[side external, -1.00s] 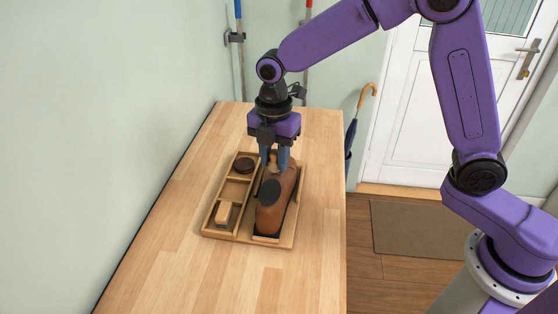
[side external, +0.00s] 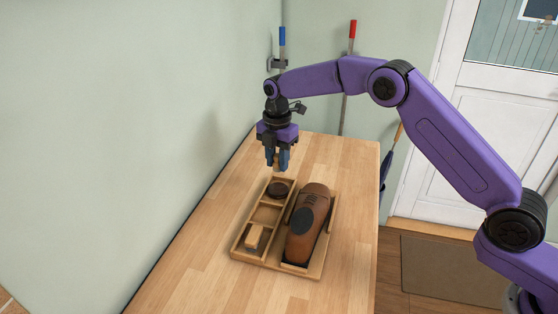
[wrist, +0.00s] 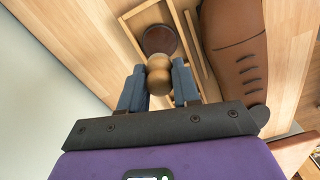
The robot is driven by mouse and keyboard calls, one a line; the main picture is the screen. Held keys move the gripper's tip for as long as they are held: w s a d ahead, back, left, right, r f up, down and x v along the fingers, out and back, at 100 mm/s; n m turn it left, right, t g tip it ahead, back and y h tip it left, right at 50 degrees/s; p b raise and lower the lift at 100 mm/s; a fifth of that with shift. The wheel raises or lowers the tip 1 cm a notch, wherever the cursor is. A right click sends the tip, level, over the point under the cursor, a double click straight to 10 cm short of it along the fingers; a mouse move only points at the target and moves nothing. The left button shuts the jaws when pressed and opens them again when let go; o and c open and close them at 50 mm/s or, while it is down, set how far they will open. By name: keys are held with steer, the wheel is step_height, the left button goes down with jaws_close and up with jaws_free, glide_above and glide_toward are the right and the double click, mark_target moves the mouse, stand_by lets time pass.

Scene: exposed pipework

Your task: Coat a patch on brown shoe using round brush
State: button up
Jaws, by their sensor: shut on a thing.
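The brown shoe (side external: 308,225) lies in the right-hand bay of a wooden tray (side external: 268,262), with a dark oval patch (side external: 303,220) on its upper face. My gripper (side external: 277,165) hangs over the tray's far left end, left of the shoe and apart from it. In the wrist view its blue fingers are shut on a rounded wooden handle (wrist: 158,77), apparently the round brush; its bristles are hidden. A dark round pot (side external: 278,189) sits in the far left compartment, below the gripper. It also shows in the wrist view (wrist: 160,38).
A light wooden block-like brush (side external: 255,236) lies in the near left compartment; the middle one looks empty. The tabletop (side external: 200,240) is clear around the tray. A wall runs along the left, with poles at the back.

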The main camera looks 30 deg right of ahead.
mark_target(278, 189)
steer(key=shift+f, duration=2.85)
steer(key=shift+f, duration=0.55)
steer(key=shift+r, duration=3.55)
